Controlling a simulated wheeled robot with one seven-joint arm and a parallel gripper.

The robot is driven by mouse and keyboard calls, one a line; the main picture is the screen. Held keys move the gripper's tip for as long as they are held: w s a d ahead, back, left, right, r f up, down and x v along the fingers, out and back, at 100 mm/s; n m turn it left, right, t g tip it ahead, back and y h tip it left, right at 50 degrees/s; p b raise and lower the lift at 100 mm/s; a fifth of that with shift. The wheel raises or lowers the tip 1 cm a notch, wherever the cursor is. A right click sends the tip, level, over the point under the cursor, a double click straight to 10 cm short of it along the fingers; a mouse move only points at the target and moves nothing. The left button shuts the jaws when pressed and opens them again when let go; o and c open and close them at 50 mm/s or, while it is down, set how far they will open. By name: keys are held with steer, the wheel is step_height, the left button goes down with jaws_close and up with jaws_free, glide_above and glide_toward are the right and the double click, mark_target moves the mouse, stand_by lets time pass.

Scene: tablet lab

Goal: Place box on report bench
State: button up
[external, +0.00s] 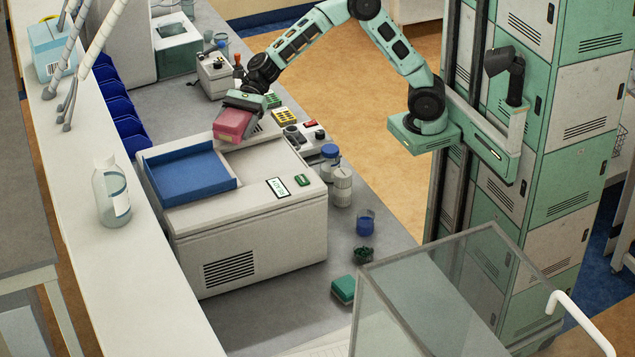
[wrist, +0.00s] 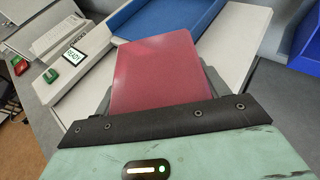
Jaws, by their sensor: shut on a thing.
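A pink-red box (external: 233,124) is held in my gripper (external: 238,112), above the back part of a white bench machine (external: 250,240). The box also shows in the wrist view (wrist: 160,75), filling the space in front of the gripper's dark edge. The fingers show only as dark grey edges at both sides of the box. The machine has a blue tray (external: 190,175) on its top left and a small display (external: 278,188) at its front right. No label shows which surface is the report bench.
Small devices (external: 285,118), jars (external: 342,185) and a blue cup (external: 365,222) stand right of the machine. A clear bottle (external: 112,195) stands on the white ledge. A green box (external: 343,290) lies in front.

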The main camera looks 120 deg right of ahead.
steer(key=s+d+m+t+h+b, duration=0.1)
steer(key=s+d+m+h, duration=0.15)
steer(key=d, duration=0.95)
steer(key=s+d+m+t+h, duration=0.1)
steer(key=s+d+m+h, duration=0.15)
steer(key=d, duration=1.05)
steer(key=shift+n+y, duration=0.5)
steer(key=f, duration=1.8)
steer(key=f+p, duration=0.1)
steer(key=f, duration=0.8)
steer(key=shift+s+a+f, duration=0.15)
steer(key=shift+s+f, duration=0.15)
steer(key=shift+s, duration=0.1)
steer(key=shift+f, duration=0.15)
steer(key=o, duration=0.6)
steer(key=shift+f+b, duration=0.1)
steer(key=shift+b, duration=0.2)
steer(key=o, duration=0.4)
